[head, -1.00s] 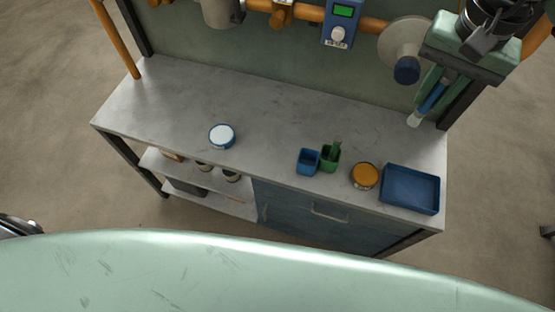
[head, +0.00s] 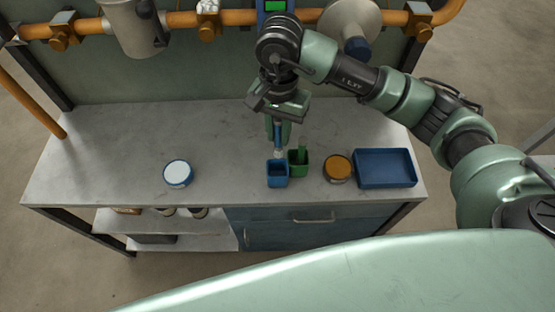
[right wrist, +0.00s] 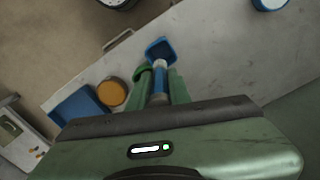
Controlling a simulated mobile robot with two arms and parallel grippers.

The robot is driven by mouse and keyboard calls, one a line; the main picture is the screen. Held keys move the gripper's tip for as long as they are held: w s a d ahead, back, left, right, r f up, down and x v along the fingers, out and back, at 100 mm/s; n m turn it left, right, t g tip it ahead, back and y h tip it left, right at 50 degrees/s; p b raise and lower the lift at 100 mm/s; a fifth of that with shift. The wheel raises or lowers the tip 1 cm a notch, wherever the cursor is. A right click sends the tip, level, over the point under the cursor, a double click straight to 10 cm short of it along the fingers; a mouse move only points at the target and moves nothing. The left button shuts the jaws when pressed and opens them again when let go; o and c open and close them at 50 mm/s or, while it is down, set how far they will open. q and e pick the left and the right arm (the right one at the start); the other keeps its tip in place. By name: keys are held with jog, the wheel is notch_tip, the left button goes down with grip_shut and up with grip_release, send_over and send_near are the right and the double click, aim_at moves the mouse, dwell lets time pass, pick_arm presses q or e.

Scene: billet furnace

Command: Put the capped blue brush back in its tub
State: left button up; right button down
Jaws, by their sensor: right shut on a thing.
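My right gripper (head: 279,130) is shut on the blue brush (head: 278,136), which hangs with its pale tip down. In the head view the tip is just above or at the mouth of the blue tub (head: 277,174); I cannot tell whether it is inside. In the right wrist view the brush (right wrist: 159,78) lies between the green fingers (right wrist: 160,88) and points at the blue tub (right wrist: 158,48). A green tub (head: 299,164) with a green item (head: 302,151) in it stands right beside the blue tub. My left gripper is not in view.
On the workbench (head: 110,150), an orange-topped round tin (head: 338,167) and a blue tray (head: 385,168) stand right of the tubs. A white-lidded tin (head: 178,173) stands to the left. An orange pipe (head: 180,19) runs along the back. The bench's left part is clear.

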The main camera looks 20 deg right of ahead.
notch_tip(320, 180, down, 11)
jog(key=shift+s+f+p, duration=0.1)
jog(key=shift+f+p, duration=0.1)
jog(key=shift+p, duration=0.75)
jog(key=shift+f, duration=0.2)
jog(key=shift+f+b, duration=0.2)
jog(key=shift+b, duration=0.15)
jog(key=c, duration=1.3)
grip_release()
jog(key=shift+d+r, duration=0.1)
jog(key=shift+r+p, duration=0.3)
jog(key=shift+p, duration=0.2)
jog(key=r+b, duration=0.3)
jog(key=r, duration=0.7)
jog(key=shift+w+r, duration=0.2)
jog(key=shift+s+r, duration=0.1)
jog(key=shift+r, duration=0.55)
